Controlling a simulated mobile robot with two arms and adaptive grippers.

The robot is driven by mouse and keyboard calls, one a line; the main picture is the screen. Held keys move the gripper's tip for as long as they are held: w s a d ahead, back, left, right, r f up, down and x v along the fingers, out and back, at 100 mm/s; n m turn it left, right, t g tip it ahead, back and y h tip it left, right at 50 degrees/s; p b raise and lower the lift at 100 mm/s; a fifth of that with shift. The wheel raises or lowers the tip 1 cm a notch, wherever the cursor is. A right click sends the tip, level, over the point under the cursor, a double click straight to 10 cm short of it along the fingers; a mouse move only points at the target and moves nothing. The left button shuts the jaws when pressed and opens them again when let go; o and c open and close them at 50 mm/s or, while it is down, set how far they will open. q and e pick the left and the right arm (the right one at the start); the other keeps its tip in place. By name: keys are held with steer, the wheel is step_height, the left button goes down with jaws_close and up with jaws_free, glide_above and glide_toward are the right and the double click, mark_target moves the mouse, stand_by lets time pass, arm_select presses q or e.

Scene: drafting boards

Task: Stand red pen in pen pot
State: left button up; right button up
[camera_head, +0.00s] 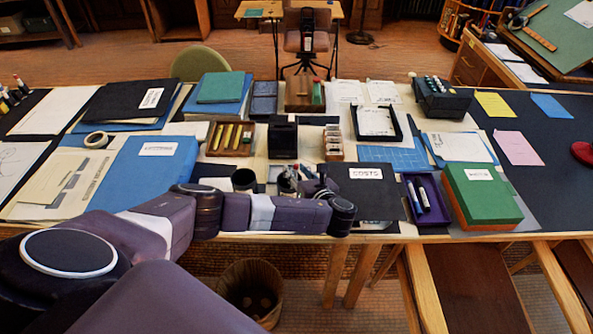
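A dark round pot (243,180), which looks like the pen pot, stands upright near the table's front edge. My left arm reaches in from the lower left and passes in front of the pot's lower part. My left gripper (290,181) is just right of the pot, low over the table front. It is small and dark here, and I cannot tell its fingers' state or whether it holds anything. I cannot make out a red pen in this view. My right gripper is not in view.
A purple tray with blue-and-white markers (423,196) lies right of my arm, beside a green box (482,196). A black folder (362,189) lies between. Behind are a wooden tray (230,152) and a black box (282,139). A waste basket (250,289) stands on the floor.

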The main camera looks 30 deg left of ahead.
arm_select(q)
steer(key=v, duration=1.2)
steer(key=shift+f, duration=0.15)
stand_by(0.6)
